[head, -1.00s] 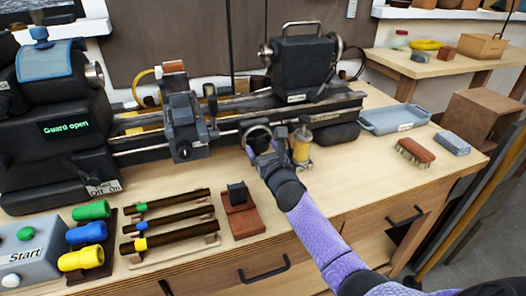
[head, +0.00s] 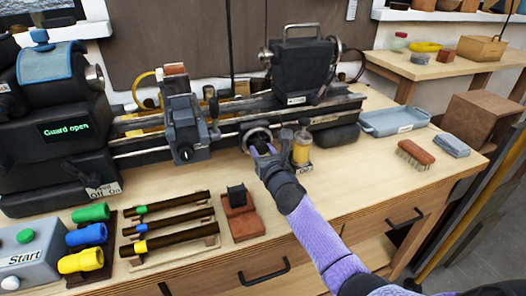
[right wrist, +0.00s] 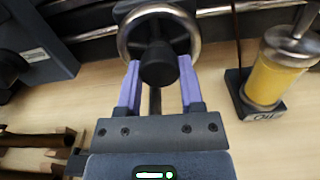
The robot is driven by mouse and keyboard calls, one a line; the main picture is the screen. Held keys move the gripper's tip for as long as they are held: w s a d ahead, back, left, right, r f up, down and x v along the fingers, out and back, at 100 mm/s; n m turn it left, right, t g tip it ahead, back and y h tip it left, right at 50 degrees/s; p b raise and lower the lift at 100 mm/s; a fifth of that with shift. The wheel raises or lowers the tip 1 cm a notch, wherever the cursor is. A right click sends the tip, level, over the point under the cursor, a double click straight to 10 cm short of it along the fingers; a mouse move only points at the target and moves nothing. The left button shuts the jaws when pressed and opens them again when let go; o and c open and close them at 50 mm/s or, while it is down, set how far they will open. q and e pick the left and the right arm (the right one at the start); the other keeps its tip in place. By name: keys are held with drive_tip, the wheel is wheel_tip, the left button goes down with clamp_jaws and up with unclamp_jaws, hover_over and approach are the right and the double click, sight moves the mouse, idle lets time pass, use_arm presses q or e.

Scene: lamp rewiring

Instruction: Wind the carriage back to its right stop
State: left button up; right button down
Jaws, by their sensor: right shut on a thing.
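The carriage (head: 187,130), a blue-grey block with a dark knob on its front, sits on the lathe rails left of the handwheel, near the middle of the bed. The handwheel (head: 250,133) is a metal ring at the bed's front; it also shows in the right wrist view (right wrist: 125,45). My right gripper (head: 262,150) is at the handwheel. In the right wrist view its purple fingers (right wrist: 159,68) are on either side of the wheel's black handle knob (right wrist: 157,62), shut on it. My left gripper is not in view.
A yellow oil bottle (head: 301,148) stands close right of my right gripper. A dark tailstock block (head: 302,68) stands on the rails at right. A rack of dark rods (head: 170,225) and a red-brown block (head: 238,222) lie in front.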

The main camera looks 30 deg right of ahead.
drive_tip(key=m, duration=0.5)
drive_tip(key=shift+a, duration=0.1)
drive_tip(key=m, duration=0.4)
drive_tip(key=shift+m+p, duration=0.3)
drive_tip(key=shift+m, duration=0.1)
drive_tip(key=m, duration=0.4)
drive_tip(key=shift+a+r+m, duration=0.1)
drive_tip(key=shift+r+m, duration=0.05)
drive_tip(key=shift+m, duration=0.15)
drive_tip(key=m+p, duration=0.1)
drive_tip(key=m, duration=0.3)
drive_tip(key=shift+m, duration=0.3)
drive_tip(key=m+p, duration=0.1)
drive_tip(key=m, duration=0.2)
drive_tip(key=shift+r+m, duration=0.1)
drive_tip(key=shift+m, duration=0.2)
drive_tip(key=m+p, duration=0.1)
drive_tip(key=m, duration=0.2)
drive_tip(key=shift+m, duration=0.3)
drive_tip(key=m+p, duration=0.1)
drive_tip(key=m, duration=0.4)
drive_tip(key=shift+m, duration=0.6)
